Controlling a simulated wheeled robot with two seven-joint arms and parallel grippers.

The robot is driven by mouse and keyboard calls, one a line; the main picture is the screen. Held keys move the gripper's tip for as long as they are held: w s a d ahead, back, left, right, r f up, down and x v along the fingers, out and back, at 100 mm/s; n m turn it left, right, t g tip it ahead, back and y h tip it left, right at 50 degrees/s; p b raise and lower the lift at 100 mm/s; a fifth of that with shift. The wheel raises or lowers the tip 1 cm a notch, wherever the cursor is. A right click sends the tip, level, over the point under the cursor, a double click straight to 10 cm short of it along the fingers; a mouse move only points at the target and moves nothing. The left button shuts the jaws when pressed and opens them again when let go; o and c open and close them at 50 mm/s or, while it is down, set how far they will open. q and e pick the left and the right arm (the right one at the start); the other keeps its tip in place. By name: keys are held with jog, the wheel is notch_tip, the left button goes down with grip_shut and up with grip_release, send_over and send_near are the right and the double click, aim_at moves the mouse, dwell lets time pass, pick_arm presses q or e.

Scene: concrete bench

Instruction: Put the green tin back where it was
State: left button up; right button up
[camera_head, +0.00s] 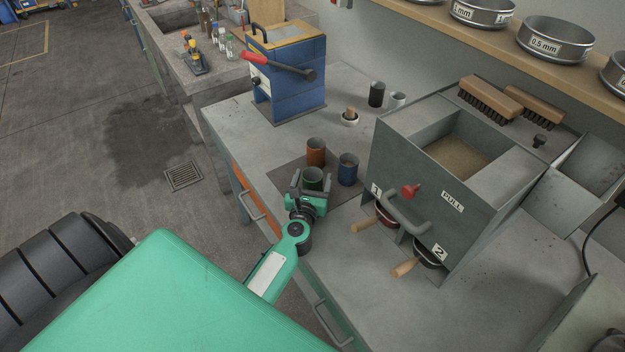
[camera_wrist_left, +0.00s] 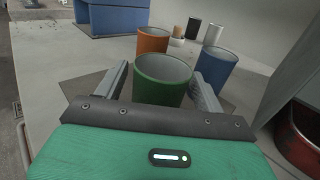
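The green tin (camera_head: 312,181) stands upright near the left front part of a dark mat on the bench. It also shows large in the left wrist view (camera_wrist_left: 161,86), open at the top. My left gripper (camera_head: 311,188) reaches in from the front, with one finger on each side of this tin. In the left wrist view both fingers (camera_wrist_left: 161,82) lie very close to its wall; I cannot tell whether they press on it. An orange tin (camera_head: 316,152) stands behind it and a blue tin (camera_head: 347,169) stands behind it to the right. My right gripper is not in view.
A blue press with a red-gripped lever (camera_head: 290,92) stands behind. A small white dish (camera_head: 350,119) and a black cup (camera_head: 377,94) are farther back. The bench edge is close on the left.

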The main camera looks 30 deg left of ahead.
pick_arm(q)
jog(key=shift+r, duration=0.25)
jog(key=b+v, duration=0.1)
jog(key=v, duration=0.4)
jog(key=b+v, duration=0.1)
jog(key=v, duration=0.4)
jog(key=shift+s+d+f, duration=0.2)
jog(key=shift+s+f, duration=0.05)
jog(key=shift+s, duration=0.1)
jog(key=shift+s+d+r, duration=0.15)
jog(key=shift+s+d, duration=0.05)
jog(key=shift+s, duration=0.35)
